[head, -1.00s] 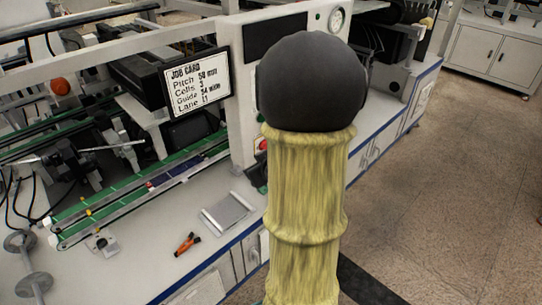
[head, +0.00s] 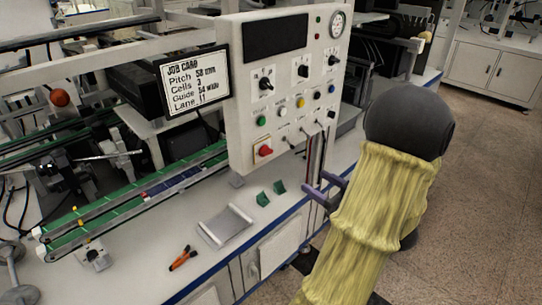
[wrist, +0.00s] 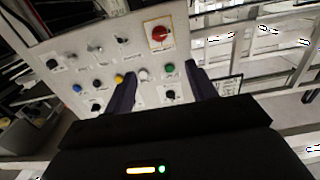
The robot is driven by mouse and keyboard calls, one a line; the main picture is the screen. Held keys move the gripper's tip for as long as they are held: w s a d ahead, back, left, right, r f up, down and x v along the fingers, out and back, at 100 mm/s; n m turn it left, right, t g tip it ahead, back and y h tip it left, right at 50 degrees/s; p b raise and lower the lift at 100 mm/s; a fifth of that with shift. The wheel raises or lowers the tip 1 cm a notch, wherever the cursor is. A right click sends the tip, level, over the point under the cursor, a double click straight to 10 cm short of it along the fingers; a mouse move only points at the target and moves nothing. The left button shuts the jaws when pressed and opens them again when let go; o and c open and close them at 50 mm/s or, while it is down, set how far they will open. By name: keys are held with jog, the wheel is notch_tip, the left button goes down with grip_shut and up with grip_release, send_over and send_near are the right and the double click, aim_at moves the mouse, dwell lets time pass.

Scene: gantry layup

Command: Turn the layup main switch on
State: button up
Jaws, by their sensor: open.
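A white control panel (head: 285,90) stands over the bench, carrying knobs, buttons and toggles. At its lower left is a red rotary switch on a yellow plate (head: 264,151), which looks like the main switch; its exact setting is too small to tell. In the wrist view the panel is turned over, with the red switch (wrist: 160,35) at the upper middle. My gripper (head: 319,186) is open and empty, below and right of the red switch, in front of the panel's lower right. In the wrist view its fingers (wrist: 161,84) are spread, apart from the switch.
A job card screen (head: 193,82) is left of the panel. Small toggles and knobs crowd the panel near the fingers. The floor to the right is open.

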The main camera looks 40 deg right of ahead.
aim_at(269, 153)
jog(key=w, duration=0.5)
jog(key=w+a+p, duration=0.1)
jog(key=w, duration=0.5)
jog(key=w+p, duration=0.1)
jog(key=w, duration=0.5)
jog(key=shift+w+a, duration=0.15)
jog(key=shift+w, duration=0.1)
jog(key=shift+c, duration=0.5)
jog(key=c, duration=0.9)
